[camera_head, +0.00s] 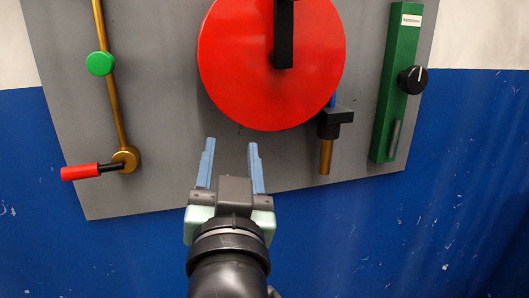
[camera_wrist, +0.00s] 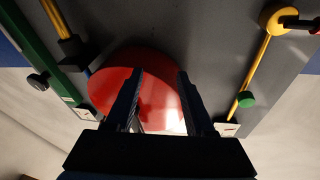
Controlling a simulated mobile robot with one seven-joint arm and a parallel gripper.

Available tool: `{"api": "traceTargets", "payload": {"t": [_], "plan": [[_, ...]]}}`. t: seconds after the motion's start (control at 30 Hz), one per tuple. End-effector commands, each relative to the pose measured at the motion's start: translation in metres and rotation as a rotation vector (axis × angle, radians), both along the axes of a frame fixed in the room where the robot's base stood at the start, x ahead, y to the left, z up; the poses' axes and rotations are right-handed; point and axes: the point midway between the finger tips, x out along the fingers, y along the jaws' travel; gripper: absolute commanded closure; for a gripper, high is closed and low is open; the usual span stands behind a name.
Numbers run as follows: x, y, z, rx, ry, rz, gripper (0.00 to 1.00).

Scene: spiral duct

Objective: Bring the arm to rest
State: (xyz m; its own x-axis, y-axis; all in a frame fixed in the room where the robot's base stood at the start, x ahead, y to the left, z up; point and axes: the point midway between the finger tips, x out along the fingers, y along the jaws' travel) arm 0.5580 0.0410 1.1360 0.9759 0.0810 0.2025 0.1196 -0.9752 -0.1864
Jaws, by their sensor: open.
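My gripper (camera_head: 231,146) is open and empty in the head view, its two blue fingers pointing up toward the grey panel (camera_head: 170,100). The fingertips appear just below and left of the large red disc (camera_head: 235,65). In the wrist view my gripper (camera_wrist: 158,75) shows as two dark fingers spread apart, with the red disc (camera_wrist: 105,88) behind and between them. Nothing shows between the fingers. The exact gap between fingertips and panel cannot be told.
On the panel are a brass rod with a green knob (camera_head: 99,63), a red-handled crank (camera_head: 80,172), a black bracket with a brass pin (camera_head: 326,157), and a green bar (camera_head: 396,85) with a black dial (camera_head: 412,80). The blue wall (camera_head: 470,180) below and right is clear.

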Motion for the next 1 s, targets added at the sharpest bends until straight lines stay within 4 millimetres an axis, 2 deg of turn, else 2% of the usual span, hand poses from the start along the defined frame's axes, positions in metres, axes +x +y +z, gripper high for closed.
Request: {"api": "traceTargets", "payload": {"t": [0.03,0.1,0.17,0.2,0.27,0.3,0.4,0.8,1.0], "plan": [[-0.014,-0.009,0.038,-0.022,-0.112,-0.023,0.46],[-0.039,-0.020,0.085,-0.057,-0.263,-0.060,0.46],[-0.065,-0.029,0.122,-0.089,-0.392,-0.099,0.46],[-0.084,-0.034,0.146,-0.109,-0.478,-0.126,0.46],[-0.116,-0.042,0.178,-0.141,-0.608,-0.173,0.46],[-0.125,-0.044,0.202,-0.152,-0.642,-0.186,0.46],[-0.119,-0.042,0.239,-0.149,-0.621,-0.178,0.46],[-0.118,-0.041,0.358,-0.147,-0.614,-0.174,0.46],[-0.117,-0.041,0.390,-0.146,-0.613,-0.173,0.46]]}}
